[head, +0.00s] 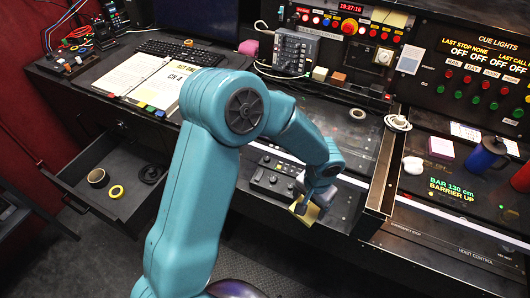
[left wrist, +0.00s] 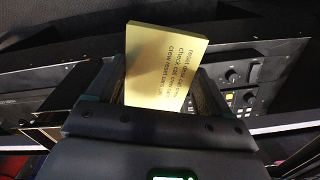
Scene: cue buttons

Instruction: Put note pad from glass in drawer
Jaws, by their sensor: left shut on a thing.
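A yellow note pad (left wrist: 160,68) with dark writing stands between the fingers of my left gripper (left wrist: 163,100) in the left wrist view. The gripper is shut on it. In the head view the left gripper (head: 312,200) hangs low in front of the desk, with the note pad (head: 304,213) below it, partly hidden. An open drawer (head: 122,206) is at the left of the head view, well apart from the gripper. It holds rolls of tape. A glass surface (head: 345,128) lies in the desk behind the arm. My right gripper does not show.
A tan tape roll (head: 97,178), a yellow ring (head: 116,191) and a black roll (head: 150,173) lie in the drawer, leaving its front part clear. An open binder (head: 140,78) lies above it. A blue mug (head: 485,154) stands at right.

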